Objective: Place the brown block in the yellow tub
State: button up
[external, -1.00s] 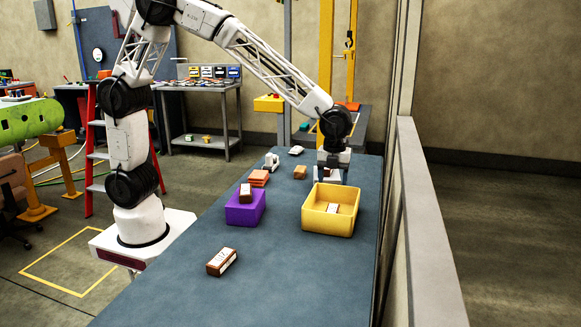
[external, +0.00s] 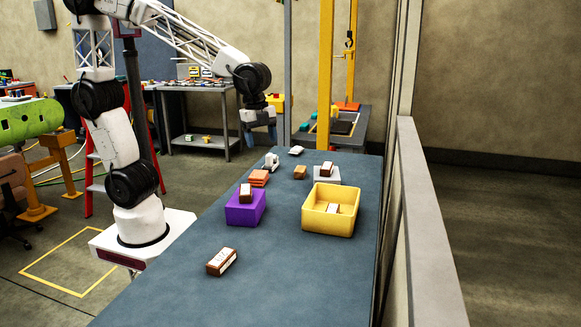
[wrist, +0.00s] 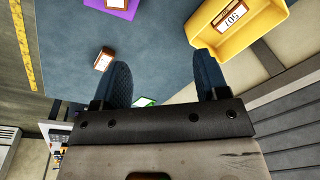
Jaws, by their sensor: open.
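My gripper (external: 262,118) is raised beyond the far left end of the blue table, away from every block. In the wrist view its two blue fingers (wrist: 163,68) stand apart with nothing between them. The yellow tub (external: 328,226) stands on the right of the table with a brown, white-labelled block (external: 332,209) inside; the tub also shows in the wrist view (wrist: 262,28).
Orange-brown pieces (external: 258,178), a tan block (external: 300,172) and small white items (external: 271,162) lie near the far left of the table. A wall ledge (external: 425,200) runs along the right side. The front of the table is mostly clear.

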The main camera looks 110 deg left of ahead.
jog(key=s+d+n+t, duration=0.1)
jog(key=s+n, duration=0.8)
jog(key=s, duration=1.4)
jog(key=shift+s+d, duration=0.2)
jog(key=shift+d, duration=0.45)
